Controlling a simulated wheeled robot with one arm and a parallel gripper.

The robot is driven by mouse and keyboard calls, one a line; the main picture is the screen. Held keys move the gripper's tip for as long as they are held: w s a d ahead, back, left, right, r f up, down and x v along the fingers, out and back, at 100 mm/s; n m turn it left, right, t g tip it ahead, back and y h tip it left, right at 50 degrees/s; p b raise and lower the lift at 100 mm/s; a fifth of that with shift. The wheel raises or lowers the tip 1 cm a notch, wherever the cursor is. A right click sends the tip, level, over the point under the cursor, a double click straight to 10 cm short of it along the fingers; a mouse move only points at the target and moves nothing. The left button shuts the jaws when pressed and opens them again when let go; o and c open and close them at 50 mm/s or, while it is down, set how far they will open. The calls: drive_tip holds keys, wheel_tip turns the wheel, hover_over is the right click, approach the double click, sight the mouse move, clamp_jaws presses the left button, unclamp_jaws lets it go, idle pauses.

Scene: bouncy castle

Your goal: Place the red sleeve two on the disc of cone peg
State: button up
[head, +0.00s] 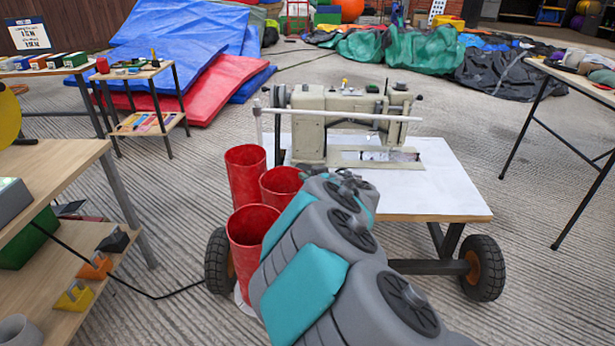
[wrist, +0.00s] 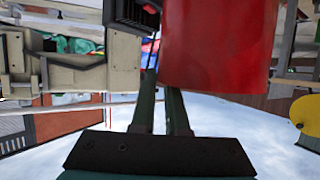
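Three upright red open-topped sleeves stand left of my arm in the head view: one at the back (head: 245,180), one in the middle (head: 281,184) partly hidden by my arm, and one in front (head: 250,240). I cannot tell which is red sleeve two. A red sleeve (wrist: 218,45) fills the upper right of the upside-down wrist view, close to my gripper (wrist: 160,90). It covers the end of the right finger; the left finger lies beside its edge. The fingers are apart, but whether they hold its wall is unclear. I cannot make out the cone peg or its disc.
A wheeled table (head: 450,195) with a sewing machine (head: 345,125) stands beyond my arm. A wooden shelf table (head: 60,160) is at left, another table (head: 570,80) at right. Blue and red mats (head: 215,90) lie behind. The ribbed floor between table and right legs is clear.

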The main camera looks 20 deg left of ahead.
drive_tip(key=shift+o, duration=1.4)
drive_tip(key=shift+r, duration=0.25)
drive_tip(key=v, duration=1.2)
drive_tip(key=shift+f, duration=0.2)
